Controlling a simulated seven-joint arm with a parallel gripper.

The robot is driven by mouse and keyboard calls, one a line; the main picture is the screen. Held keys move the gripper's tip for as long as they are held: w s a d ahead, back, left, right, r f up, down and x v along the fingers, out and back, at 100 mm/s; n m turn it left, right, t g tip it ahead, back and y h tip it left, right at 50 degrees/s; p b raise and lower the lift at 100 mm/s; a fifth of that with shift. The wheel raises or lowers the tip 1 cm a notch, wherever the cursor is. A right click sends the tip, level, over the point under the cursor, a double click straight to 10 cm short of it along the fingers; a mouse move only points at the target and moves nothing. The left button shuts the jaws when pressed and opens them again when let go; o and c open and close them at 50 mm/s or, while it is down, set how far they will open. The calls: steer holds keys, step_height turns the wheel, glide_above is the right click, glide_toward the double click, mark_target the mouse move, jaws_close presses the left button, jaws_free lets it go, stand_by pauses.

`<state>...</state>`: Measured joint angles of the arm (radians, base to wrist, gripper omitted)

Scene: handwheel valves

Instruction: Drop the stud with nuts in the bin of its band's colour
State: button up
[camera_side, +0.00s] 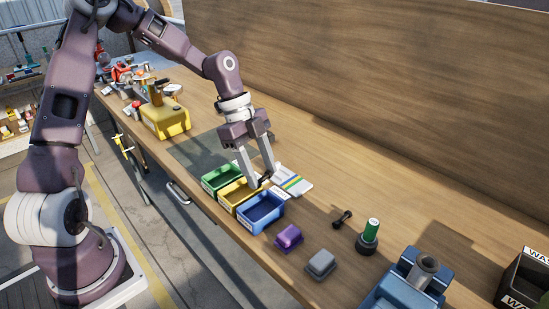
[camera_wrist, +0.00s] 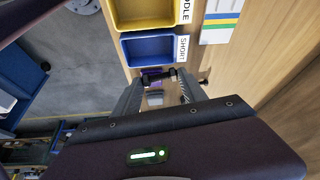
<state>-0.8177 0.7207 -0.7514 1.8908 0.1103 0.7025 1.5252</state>
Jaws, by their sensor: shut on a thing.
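My gripper (camera_side: 261,178) is shut on a dark stud with nuts (camera_side: 265,181), held crosswise between the fingertips. In the side view it appears above the yellow bin (camera_side: 233,203) and blue bin (camera_side: 246,226), near their back edges. A green bin (camera_side: 206,188) completes the row. In the wrist view the blue bin (camera_wrist: 124,51) reads SHORT and the yellow bin (camera_wrist: 116,12) has a partly cut-off label. Another dark stud (camera_side: 342,219) lies on the bench.
A card with coloured stripes (camera_side: 296,184) lies behind the bins. A purple block (camera_side: 288,238), a grey block (camera_side: 320,264), a green-topped cylinder (camera_side: 371,231), a blue fixture (camera_side: 408,288) and a dark WASTE box (camera_side: 522,285) stand toward the right. A yellow box (camera_side: 168,122) stands left.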

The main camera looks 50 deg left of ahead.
steer(key=shift+s+d+r+m+g, duration=0.1)
steer(key=shift+s+r+m+g, duration=0.1)
steer(key=shift+s+m, duration=0.2)
steer(key=shift+s+d+r+m+g, duration=0.1)
steer(key=shift+s+m+g, duration=0.15)
steer(key=shift+m, duration=0.25)
steer(key=shift+f, duration=3)
steer(key=o, duration=1.5)
steer(key=shift+r, duration=0.15)
